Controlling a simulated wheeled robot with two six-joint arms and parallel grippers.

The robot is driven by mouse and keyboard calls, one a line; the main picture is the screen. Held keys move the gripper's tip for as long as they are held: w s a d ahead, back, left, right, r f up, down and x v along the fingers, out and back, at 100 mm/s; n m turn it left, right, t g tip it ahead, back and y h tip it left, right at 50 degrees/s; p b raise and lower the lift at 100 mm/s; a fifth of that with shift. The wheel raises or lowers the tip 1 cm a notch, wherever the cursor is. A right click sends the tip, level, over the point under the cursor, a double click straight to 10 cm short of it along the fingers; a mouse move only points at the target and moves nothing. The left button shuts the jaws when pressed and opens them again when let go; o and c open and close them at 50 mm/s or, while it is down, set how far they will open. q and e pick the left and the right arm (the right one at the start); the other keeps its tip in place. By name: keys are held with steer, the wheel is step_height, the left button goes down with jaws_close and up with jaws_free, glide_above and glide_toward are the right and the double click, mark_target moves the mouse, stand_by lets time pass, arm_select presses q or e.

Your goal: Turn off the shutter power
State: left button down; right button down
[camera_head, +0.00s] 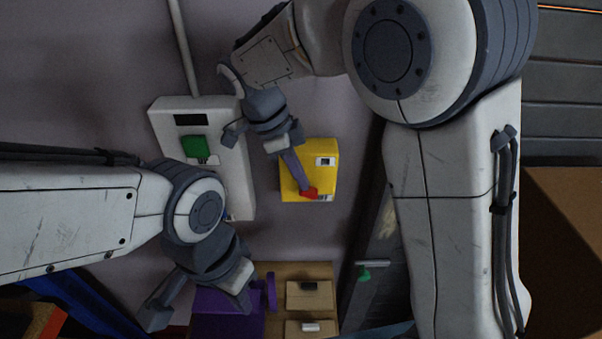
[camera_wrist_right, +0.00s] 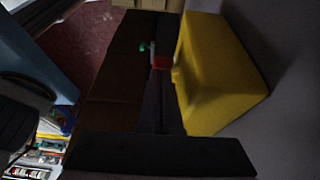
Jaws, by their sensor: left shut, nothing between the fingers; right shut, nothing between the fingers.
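A yellow box (camera_head: 322,176) with a red part (camera_head: 309,194) at its lower edge is fixed to the wall; I take it for the shutter power switch. My left gripper (camera_head: 208,287) is shut and empty, low on the left in the head view, away from the yellow box.
A pale wall box (camera_head: 231,160) with a green part (camera_head: 194,146) stands left of the yellow box. Below are a purple object (camera_head: 222,318) and a wooden drawer unit (camera_head: 310,270). A brown box (camera_head: 560,225) is at the right. My right arm covers much of the centre right.

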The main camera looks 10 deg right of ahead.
mark_target(288, 183)
steer(key=shift+w+a+f+b, duration=0.15)
steer(key=shift+a+f+b, duration=0.25)
steer(key=shift+a+b, duration=0.25)
steer(key=shift+a+f+b, duration=0.35)
steer(key=shift+a, duration=0.05)
steer(key=shift+a+f, duration=0.15)
stand_by(0.4)
steer(key=b+v, duration=0.1)
steer(key=v, duration=0.9)
steer(key=shift+r+b, duration=0.25)
steer(key=shift+b, duration=0.15)
